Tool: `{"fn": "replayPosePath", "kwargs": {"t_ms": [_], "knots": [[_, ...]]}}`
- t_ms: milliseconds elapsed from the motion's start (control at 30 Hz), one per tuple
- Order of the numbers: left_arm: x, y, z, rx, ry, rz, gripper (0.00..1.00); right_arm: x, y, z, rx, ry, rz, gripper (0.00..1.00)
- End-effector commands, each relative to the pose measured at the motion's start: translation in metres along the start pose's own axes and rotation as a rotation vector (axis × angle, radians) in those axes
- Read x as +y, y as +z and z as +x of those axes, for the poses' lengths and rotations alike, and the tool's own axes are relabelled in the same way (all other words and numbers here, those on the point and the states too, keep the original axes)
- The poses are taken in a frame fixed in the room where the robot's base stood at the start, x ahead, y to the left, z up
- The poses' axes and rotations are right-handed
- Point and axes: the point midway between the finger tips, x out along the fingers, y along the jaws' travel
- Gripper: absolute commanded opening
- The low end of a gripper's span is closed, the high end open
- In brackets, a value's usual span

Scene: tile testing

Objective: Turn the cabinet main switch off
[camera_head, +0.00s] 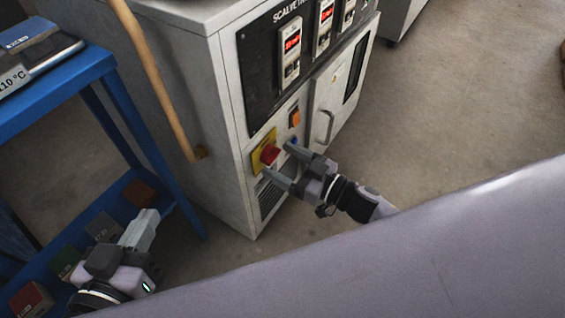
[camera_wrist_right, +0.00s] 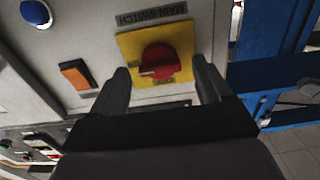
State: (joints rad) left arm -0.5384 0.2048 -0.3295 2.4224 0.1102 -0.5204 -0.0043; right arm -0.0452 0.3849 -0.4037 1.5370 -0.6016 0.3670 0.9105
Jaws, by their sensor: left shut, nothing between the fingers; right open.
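The cabinet (camera_head: 230,120) is a light grey box with a black display panel on its upper front. Its main switch is a red knob (camera_head: 270,154) on a yellow plate (camera_head: 257,160) low on the front. In the right wrist view, the red knob (camera_wrist_right: 158,62) sits on the yellow plate (camera_wrist_right: 128,42) under a "MAIN SWITCH" label (camera_wrist_right: 150,16). My right gripper (camera_head: 276,161) is open, its fingertips on either side of the knob; I cannot tell whether they touch it. My left gripper (camera_head: 148,222) is shut and empty, low at the left near the blue shelf.
An orange switch (camera_head: 295,118), a blue button (camera_head: 294,141) and a door handle (camera_head: 324,127) are near the knob.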

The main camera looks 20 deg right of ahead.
Motion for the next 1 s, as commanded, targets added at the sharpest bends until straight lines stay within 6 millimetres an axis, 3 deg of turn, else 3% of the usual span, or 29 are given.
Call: {"fn": "replayPosePath", "kwargs": {"t_ms": [367,533,1000], "knots": [[-0.001,0.0,-0.0011,0.006,-0.006,0.012,0.0,0.0001,-0.0004,0.0066,0.0,0.001,0.0,0.78],[-0.0009,0.0001,-0.0011,0.006,-0.005,0.011,0.0,0.0001,-0.0003,0.0064,0.0,0.001,0.0,0.22],[0.0009,-0.0019,-0.0017,-0.001,0.003,-0.003,0.0,0.0002,-0.0008,0.0062,-0.001,0.001,-0.088,0.22]]}}
